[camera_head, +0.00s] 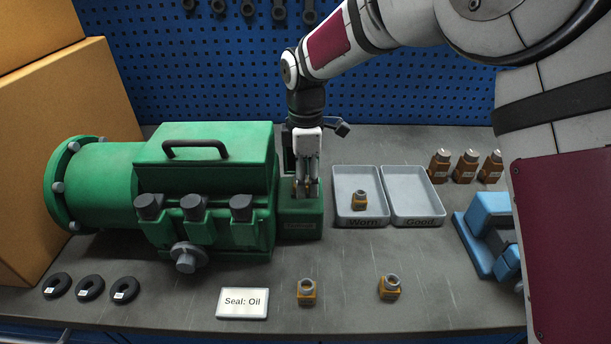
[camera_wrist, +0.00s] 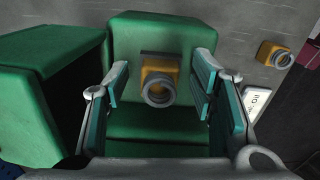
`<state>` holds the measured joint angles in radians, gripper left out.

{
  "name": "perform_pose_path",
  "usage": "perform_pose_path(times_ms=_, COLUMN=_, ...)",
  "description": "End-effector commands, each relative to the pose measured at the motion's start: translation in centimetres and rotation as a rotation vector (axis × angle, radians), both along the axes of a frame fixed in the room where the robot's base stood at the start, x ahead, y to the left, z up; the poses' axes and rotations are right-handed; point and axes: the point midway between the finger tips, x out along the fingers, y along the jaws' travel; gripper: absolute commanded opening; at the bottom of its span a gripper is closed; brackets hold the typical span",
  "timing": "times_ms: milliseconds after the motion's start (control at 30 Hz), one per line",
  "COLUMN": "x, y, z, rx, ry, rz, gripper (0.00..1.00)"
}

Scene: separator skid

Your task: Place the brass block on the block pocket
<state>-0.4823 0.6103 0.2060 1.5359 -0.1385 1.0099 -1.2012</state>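The brass block (camera_wrist: 158,68), a yellow-orange body with a grey ring on its front, sits on the green block pocket housing (camera_wrist: 140,32) in the wrist view. A dark edge shows behind it; whether it is fully seated I cannot tell. My gripper (camera_wrist: 161,82) is open, its teal-padded fingers on either side of the block with a gap on both sides. In the head view my gripper (camera_head: 307,190) points down over the green pocket housing (camera_head: 300,220) at the right end of the green machine, and mostly hides the block there.
The green machine (camera_head: 205,150) stands directly left. Grey trays marked Worn (camera_head: 345,205) and Good (camera_head: 415,190) lie to the right; Worn holds one similar block (camera_head: 359,200). Two more blocks (camera_head: 306,291) (camera_head: 389,287) and a "Seal: Oil" card (camera_head: 242,303) lie in front. A blue fixture (camera_head: 485,235) stands right.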

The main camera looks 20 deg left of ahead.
Motion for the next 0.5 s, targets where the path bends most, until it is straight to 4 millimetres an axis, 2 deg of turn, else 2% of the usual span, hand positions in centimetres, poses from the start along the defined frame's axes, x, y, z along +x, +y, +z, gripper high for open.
perform_pose_path(times_ms=267, x=0.0, y=0.0, z=0.6, rx=0.001, ry=-0.002, rz=0.0, gripper=0.51)
perform_pose_path(times_ms=367, x=0.2, y=0.1, z=1.8, rx=0.002, ry=-0.003, rz=0.0, gripper=0.51)
perform_pose_path(times_ms=500, x=0.2, y=0.0, z=4.6, rx=0.003, ry=-0.004, rz=-0.001, gripper=0.51)
